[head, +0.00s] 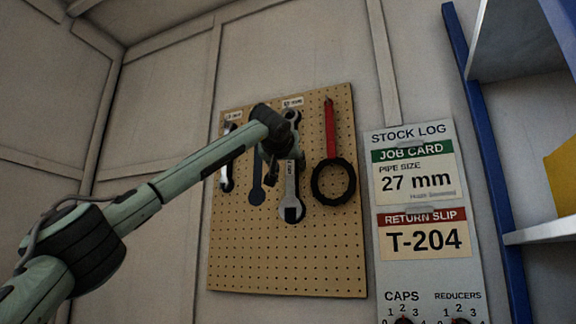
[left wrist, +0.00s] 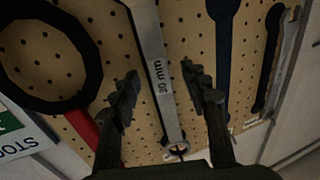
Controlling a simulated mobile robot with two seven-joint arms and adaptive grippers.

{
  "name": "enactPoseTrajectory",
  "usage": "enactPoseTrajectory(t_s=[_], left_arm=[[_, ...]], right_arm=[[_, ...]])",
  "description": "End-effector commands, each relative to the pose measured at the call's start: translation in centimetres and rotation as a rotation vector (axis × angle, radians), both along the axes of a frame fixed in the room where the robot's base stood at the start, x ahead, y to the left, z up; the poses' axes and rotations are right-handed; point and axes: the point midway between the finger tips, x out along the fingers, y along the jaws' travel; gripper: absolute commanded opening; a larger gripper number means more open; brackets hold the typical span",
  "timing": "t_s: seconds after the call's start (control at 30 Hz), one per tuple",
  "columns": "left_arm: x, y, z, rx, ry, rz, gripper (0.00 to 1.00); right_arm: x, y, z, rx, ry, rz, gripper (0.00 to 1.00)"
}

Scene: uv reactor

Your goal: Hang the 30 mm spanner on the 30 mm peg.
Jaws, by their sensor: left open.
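The 30 mm spanner (head: 291,196) is silver and lies upright against the pegboard (head: 300,255), with its broad head at the bottom. In the left wrist view, turned upside down, its shaft (left wrist: 157,62) shows the "30 mm" mark. Its small ring end is at a peg (left wrist: 178,150); I cannot tell how well it sits on it. My left gripper (head: 284,160) is in front of the spanner's upper part. In the left wrist view its open fingers (left wrist: 161,80) stand on either side of the shaft, with gaps. My right gripper is not in view.
A dark spanner-shaped outline (head: 257,184) is left of the spanner, and another silver spanner (head: 226,178) is at the board's left edge. A red-handled tool with a black ring (head: 333,183) hangs to the right. A stock log panel (head: 410,133) and blue-framed shelves (head: 487,150) stand further right.

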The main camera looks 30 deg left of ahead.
Motion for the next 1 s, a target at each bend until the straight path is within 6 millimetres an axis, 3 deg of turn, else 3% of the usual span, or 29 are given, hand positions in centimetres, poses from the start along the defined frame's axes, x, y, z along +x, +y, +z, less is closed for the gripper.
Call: enactPoseTrajectory(t_s=[0.23,0.7,1.0], left_arm=[[-0.9,-0.3,-0.1,0.000,0.002,0.000,0.45],[-9.6,-3.1,0.0,0.000,-0.001,0.000,0.45],[-11.4,-3.8,-0.1,0.000,0.001,0.000,0.45]], right_arm=[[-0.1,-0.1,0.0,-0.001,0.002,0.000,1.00],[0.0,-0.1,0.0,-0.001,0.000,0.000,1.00],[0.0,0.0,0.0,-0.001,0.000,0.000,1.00]])
